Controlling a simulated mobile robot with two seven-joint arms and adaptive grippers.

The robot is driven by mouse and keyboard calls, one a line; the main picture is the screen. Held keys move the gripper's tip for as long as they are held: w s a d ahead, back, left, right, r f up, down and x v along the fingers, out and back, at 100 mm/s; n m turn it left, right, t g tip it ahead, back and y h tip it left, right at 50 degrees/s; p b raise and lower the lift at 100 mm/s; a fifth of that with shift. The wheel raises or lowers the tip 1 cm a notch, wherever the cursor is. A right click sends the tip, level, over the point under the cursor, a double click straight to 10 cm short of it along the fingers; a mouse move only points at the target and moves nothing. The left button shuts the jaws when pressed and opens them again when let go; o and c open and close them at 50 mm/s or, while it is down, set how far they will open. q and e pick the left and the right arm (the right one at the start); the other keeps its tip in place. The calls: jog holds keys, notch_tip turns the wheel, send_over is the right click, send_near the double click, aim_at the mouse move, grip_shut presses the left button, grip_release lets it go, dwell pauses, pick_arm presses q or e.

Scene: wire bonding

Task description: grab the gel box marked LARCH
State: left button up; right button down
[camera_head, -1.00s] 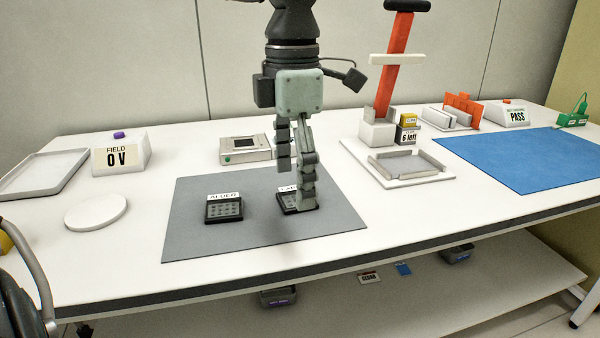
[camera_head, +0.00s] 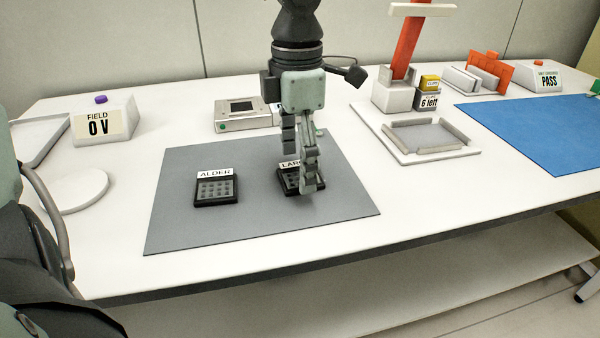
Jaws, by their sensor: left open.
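The gel box with the partly covered label "LAR" (camera_head: 288,180) is a small black tray on the grey mat (camera_head: 240,222). My left gripper (camera_head: 304,178) points down over its right part, with its fingers hiding that side of the box and the end of the label. The gripper is open; I cannot tell whether a finger touches the box. A second gel box, marked ALDER (camera_head: 216,189), lies to the left on the same mat. My right gripper is not in view.
A FIELD 0 V display (camera_head: 103,122) and a white round disc (camera_head: 80,191) stand at the left. A small instrument (camera_head: 243,114) is behind the mat. A white fixture (camera_head: 432,137) and a blue mat (camera_head: 545,130) lie to the right. The white table's front strip is clear.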

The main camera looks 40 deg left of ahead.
pick_arm(q)
jog(key=shift+f, duration=0.5)
jog(key=c, duration=1.3)
jog(key=shift+o, duration=0.2)
jog(key=shift+r, duration=0.1)
